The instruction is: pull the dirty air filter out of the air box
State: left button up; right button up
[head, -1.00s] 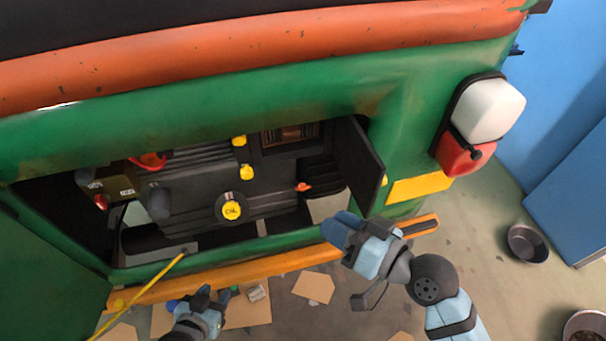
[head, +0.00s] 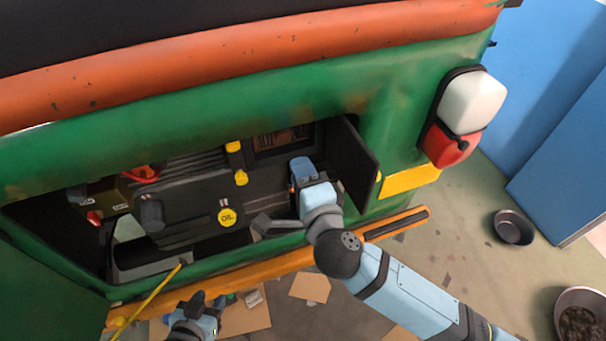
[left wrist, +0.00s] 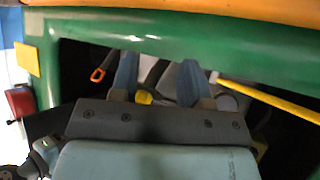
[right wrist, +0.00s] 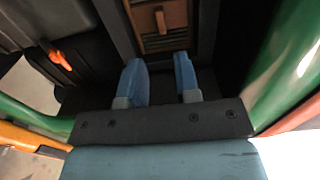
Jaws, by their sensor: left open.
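The dirty air filter (head: 282,138) shows as brown pleats inside the dark air box (head: 252,153), at the upper right of the engine bay. In the right wrist view the filter (right wrist: 178,40) has a lighter brown tab (right wrist: 160,22) at the top centre. My right gripper (head: 301,172) is inside the bay opening, just below the air box. Its two blue fingers (right wrist: 159,72) are apart and empty, short of the filter. My left gripper (head: 210,300) is low outside the bay, near the bumper; its fingers (left wrist: 157,80) are apart and empty.
A black door panel (head: 356,160) stands open right of the air box. The yellow oil cap (head: 227,217) and orange bumper (head: 235,275) lie near my arms. A yellow rod (head: 150,293) leans left. Metal bowls (head: 513,228) and cardboard (head: 310,287) lie on the floor.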

aim_at(285, 136)
jog(key=b+x, duration=0.1)
jog(key=x, duration=0.3)
jog(key=shift+w+a, duration=0.1)
jog(key=shift+w, duration=0.3)
jog(key=shift+w+a+r+p, duration=0.2)
jog(key=shift+w+p, duration=0.2)
jog(key=shift+w, duration=0.15)
jog(key=shift+x, duration=0.9)
jog(key=shift+w+a+f, duration=0.15)
jog(key=shift+w+a, duration=0.05)
jog(key=shift+w, duration=0.5)
pick_arm(q)
jog(key=shift+d+f, duration=0.15)
jog(key=shift+r, duration=0.2)
pick_arm(e)
grip_shut()
